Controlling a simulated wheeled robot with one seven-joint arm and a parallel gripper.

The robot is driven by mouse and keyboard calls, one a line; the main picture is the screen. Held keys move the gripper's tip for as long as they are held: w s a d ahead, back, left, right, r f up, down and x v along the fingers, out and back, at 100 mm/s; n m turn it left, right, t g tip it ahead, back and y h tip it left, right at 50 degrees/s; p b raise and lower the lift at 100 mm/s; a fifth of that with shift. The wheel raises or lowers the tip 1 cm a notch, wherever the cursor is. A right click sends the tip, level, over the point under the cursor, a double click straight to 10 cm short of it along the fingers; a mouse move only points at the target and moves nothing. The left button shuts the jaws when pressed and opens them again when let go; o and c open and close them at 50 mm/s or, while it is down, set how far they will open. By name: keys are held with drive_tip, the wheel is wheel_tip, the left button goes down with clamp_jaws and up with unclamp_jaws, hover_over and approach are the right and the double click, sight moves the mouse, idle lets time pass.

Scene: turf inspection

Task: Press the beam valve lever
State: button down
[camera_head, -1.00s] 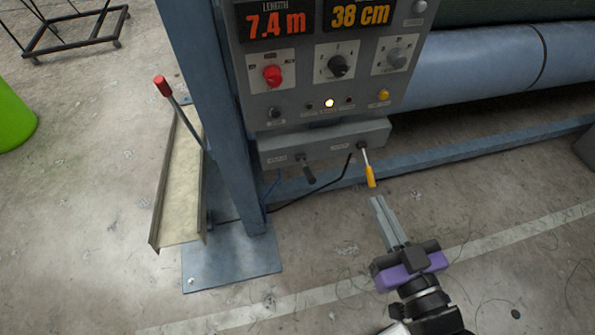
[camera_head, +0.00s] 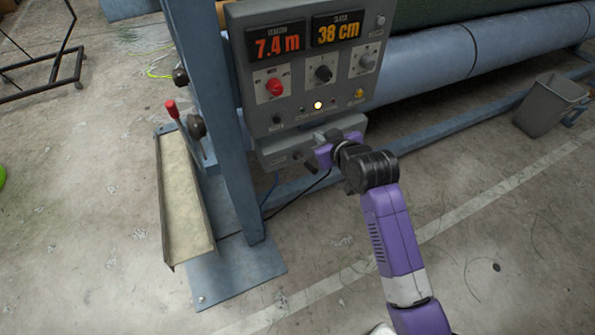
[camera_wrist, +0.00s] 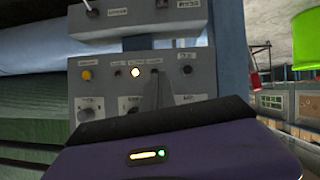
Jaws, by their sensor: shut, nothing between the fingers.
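The control panel's lower box (camera_head: 278,154) carries levers with labels too small to read, so I cannot tell which is the beam valve lever. A dark-handled lever (camera_head: 311,166) hangs at its front. The yellow-handled lever is hidden behind my arm in the head view. A lever stub (camera_wrist: 90,10) shows at the top of the wrist view, its handle cut off. A red-knobbed lever (camera_head: 171,107) stands at the left by the post. My gripper (camera_wrist: 155,82) is shut and empty, in front of the panel face near its lights; the fingers are mostly hidden in the head view.
The panel (camera_head: 310,65) has displays, knobs, a lit lamp and a yellow button (camera_head: 360,93). A blue post (camera_head: 212,110) and a metal channel (camera_head: 184,200) stand left. A grey bin (camera_head: 549,105) is at right. The floor in front is open.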

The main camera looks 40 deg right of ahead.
drive_tip(key=shift+n+g+y, duration=0.4)
drive_tip(key=shift+g+y, duration=0.1)
drive_tip(key=shift+g, duration=0.3)
drive_tip(key=f, duration=0.1)
drive_tip(key=s+a+f, duration=0.1)
drive_tip(key=f, duration=0.1)
drive_tip(key=s+a+f, duration=0.1)
drive_tip(key=shift+a+f, duration=0.1)
drive_tip(key=shift+f, duration=0.05)
drive_tip(key=shift+w, duration=0.15)
hover_over(311, 167)
drive_tip(key=w, duration=0.2)
wheel_tip(311, 167, down, 6)
drive_tip(key=shift+s+a+f+p, duration=0.1)
drive_tip(key=shift+s+f+p, duration=0.3)
drive_tip(key=shift+f, duration=0.2)
drive_tip(key=shift+s+f+p, duration=0.3)
drive_tip(key=shift+s+f, duration=0.05)
drive_tip(key=shift+f, duration=0.25)
drive_tip(key=shift+s+f, duration=0.25)
drive_tip(key=shift+f, duration=0.4)
drive_tip(key=shift+f, duration=0.1)
